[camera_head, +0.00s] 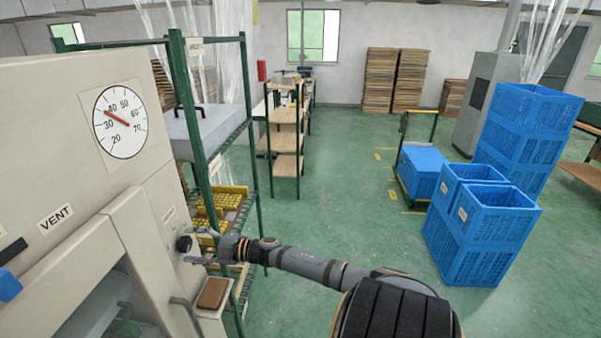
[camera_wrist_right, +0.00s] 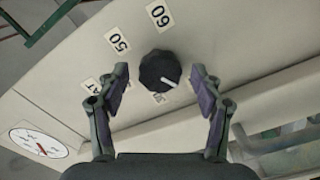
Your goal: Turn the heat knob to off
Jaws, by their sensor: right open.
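The heat knob (camera_wrist_right: 160,70) is a dark round knob with a white pointer line, on the cream machine front. In the right wrist view the line points toward the lower right. In the head view the right gripper (camera_head: 199,247) is at the machine's right side, at the dark knob (camera_head: 184,244). My left gripper is out of view.
The machine has a round gauge (camera_head: 120,121) with a red needle and a VENT label (camera_head: 55,218). A brown block (camera_head: 212,293) is below the gripper. A green-framed shelf (camera_head: 185,75) stands close behind. Blue crates (camera_head: 482,230) are at right; the floor between is open.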

